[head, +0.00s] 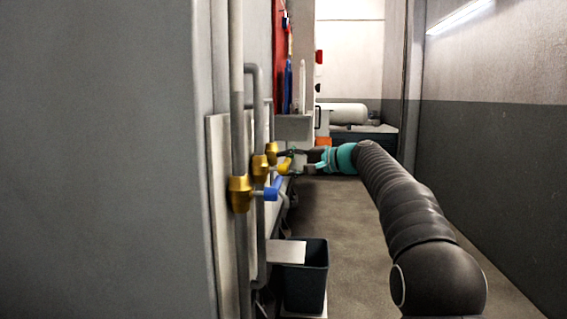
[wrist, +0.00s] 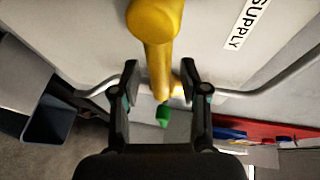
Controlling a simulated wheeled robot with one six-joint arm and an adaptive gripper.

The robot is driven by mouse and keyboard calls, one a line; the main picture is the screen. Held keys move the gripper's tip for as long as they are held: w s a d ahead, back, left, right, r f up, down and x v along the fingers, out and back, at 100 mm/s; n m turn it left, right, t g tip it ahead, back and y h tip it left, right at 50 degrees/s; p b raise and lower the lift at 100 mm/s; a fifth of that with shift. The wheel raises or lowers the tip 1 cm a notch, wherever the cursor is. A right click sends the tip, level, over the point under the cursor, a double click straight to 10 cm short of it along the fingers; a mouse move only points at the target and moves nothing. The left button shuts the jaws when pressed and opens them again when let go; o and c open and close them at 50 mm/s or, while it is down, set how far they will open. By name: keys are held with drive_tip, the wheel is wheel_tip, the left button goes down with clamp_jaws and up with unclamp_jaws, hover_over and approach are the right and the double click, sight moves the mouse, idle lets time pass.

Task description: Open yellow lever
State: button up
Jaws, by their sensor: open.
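The yellow lever (head: 284,168) is on the middle of the brass valves on the wall pipes at left in the head view. In the wrist view the yellow lever (wrist: 160,62) runs down from a rounded yellow hub at the top. My gripper (wrist: 160,74) is open, with one finger on each side of the lever and a visible gap on both sides. In the head view my gripper (head: 297,161) reaches to the valves from the right. The contact there is too small to tell.
A nearer valve has a blue lever (head: 272,189), and another brass valve (head: 271,151) sits behind. A dark bin (head: 318,275) stands below. A green piece (wrist: 163,116) shows beyond the lever tip. The right wall (head: 500,150) is plain, and the floor between is clear.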

drive_tip(key=shift+a, duration=0.15)
drive_tip(key=shift+c, duration=0.2)
clamp_jaws()
